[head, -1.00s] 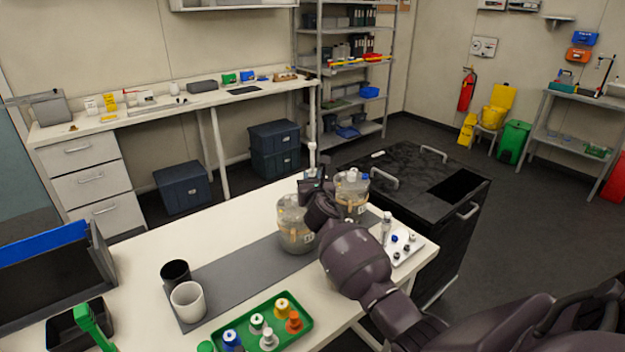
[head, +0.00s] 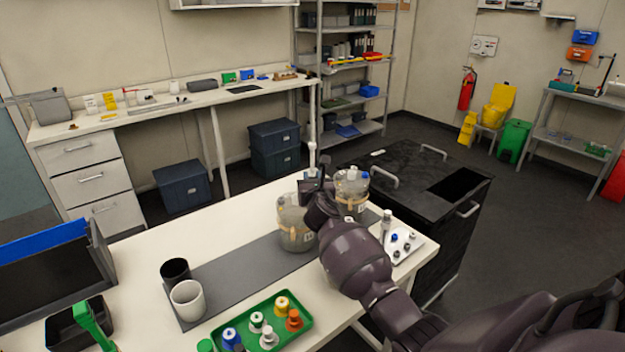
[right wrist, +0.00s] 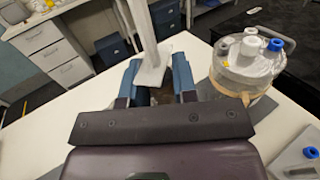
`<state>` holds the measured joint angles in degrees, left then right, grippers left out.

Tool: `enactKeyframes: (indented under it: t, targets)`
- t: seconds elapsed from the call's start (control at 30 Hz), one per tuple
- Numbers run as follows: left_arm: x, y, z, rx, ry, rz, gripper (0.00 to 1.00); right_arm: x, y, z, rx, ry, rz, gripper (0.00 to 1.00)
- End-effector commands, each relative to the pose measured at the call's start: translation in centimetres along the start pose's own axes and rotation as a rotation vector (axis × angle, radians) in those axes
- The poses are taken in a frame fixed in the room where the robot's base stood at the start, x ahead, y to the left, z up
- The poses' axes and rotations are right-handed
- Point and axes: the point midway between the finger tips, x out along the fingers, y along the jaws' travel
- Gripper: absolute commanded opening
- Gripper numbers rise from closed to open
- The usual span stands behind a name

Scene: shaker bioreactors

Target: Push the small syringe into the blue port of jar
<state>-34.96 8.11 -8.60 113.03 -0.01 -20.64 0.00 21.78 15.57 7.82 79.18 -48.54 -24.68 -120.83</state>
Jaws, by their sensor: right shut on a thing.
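My right gripper (head: 313,184) is shut on the small syringe (head: 312,160), a slim white piece standing up out of its fingers. In the right wrist view the syringe (right wrist: 149,55) rises between the blue-grey fingers (right wrist: 157,78) and leans slightly left; its lower end is hidden. A clear jar (head: 351,190) stands just right of the gripper. It has a lid with white ports and a blue port (head: 365,175). The blue port (right wrist: 276,45) shows clearly in the right wrist view, to the right of the syringe and apart from it. My left gripper is out of view.
A second jar (head: 294,232) stands on the grey mat (head: 235,268), close below the right gripper. A small tray (head: 416,243) with caps lies at the table's right edge. A green tray (head: 303,337) of bottles and two cups (head: 187,300) stand in front.

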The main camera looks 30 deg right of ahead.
Motion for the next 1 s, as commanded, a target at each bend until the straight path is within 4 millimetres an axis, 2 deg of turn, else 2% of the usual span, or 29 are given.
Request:
enactKeyframes:
  t: [0.67, 0.7, 0.9, 1.0]
  targets:
    - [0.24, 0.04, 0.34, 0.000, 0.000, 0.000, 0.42, 0.00, -0.04, -0.76, 0.000, 0.001, -0.001, 0.02]
    - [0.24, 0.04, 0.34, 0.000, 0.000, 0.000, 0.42, -0.01, -0.04, -0.77, 0.000, 0.001, -0.001, 0.28]
    - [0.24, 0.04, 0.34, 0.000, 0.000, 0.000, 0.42, -0.01, -0.02, -0.75, 0.000, 0.001, 0.000, 0.56]
    - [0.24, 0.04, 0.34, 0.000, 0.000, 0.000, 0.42, -0.01, -0.01, -0.74, 0.000, 0.001, 0.000, 0.56]
